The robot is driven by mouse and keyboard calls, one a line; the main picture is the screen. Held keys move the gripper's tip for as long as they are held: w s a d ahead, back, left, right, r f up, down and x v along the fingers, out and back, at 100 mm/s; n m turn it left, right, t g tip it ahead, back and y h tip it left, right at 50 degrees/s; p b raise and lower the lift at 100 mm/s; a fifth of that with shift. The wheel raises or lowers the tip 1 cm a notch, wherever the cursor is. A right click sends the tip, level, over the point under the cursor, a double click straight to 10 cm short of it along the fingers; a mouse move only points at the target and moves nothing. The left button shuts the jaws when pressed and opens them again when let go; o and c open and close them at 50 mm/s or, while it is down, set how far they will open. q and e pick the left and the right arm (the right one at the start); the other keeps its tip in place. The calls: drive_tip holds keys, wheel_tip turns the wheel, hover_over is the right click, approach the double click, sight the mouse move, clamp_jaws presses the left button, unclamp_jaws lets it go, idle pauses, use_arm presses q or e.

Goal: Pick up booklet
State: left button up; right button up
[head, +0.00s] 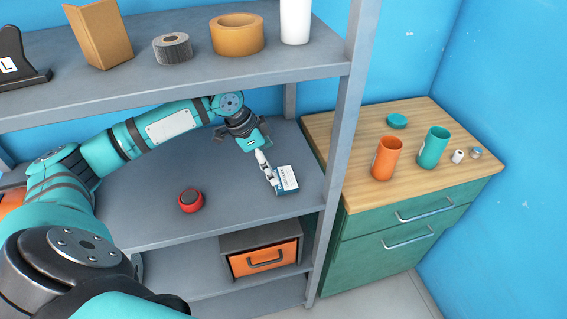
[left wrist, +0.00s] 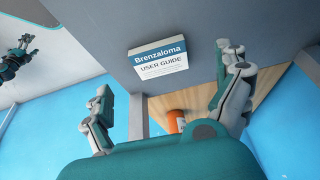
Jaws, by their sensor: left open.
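The booklet (head: 287,178), a small white and blue block-like guide, lies on the middle grey shelf near its right end. In the left wrist view the booklet (left wrist: 159,60) reads "Brenzaloma USER GUIDE" and shows between and beyond the fingers. My left gripper (head: 262,160) reaches in under the upper shelf, just left of and behind the booklet. In the left wrist view the left gripper (left wrist: 165,85) has its fingers wide apart with nothing between them. A small, distant teal and dark gripper-like part (left wrist: 15,60) at the left edge may be my right gripper; its jaws are unclear.
A red round object (head: 190,200) stands on the same shelf, left of the booklet. The upper shelf (head: 200,82) holds tape rolls and a box above my arm. A shelf post (head: 335,160) stands right of the booklet. A green cabinet (head: 400,240) carries orange and teal cups.

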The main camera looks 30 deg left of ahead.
sight(284, 178)
use_arm(q)
drive_tip(key=shift+w+a, duration=0.2)
drive_tip(key=shift+w, duration=0.1)
drive_tip(key=shift+w+d+f, duration=0.1)
drive_tip(key=shift+f, duration=0.05)
drive_tip(key=d+f, duration=0.1)
drive_tip(key=d+f+p, duration=0.1)
drive_tip(key=f, duration=0.1)
drive_tip(key=shift+w+d, duration=0.2)
drive_tip(key=shift+w, duration=0.2)
drive_tip(key=shift+p+x, duration=0.3)
drive_tip(key=shift+x, duration=0.9)
drive_tip(key=shift+a+f, duration=0.1)
drive_tip(key=shift+f, duration=0.15)
drive_tip(key=shift+c, duration=0.7)
drive_tip(key=c, duration=0.9)
drive_tip(key=shift+c, duration=0.4)
use_arm(e)
drive_tip(key=shift+s+d+r, duration=0.5)
drive_tip(key=shift+s+r, duration=0.2)
drive_tip(key=shift+s, duration=0.05)
use_arm(q)
drive_tip(key=shift+w+r, duration=0.1)
use_arm(e)
drive_tip(key=shift+r, duration=0.1)
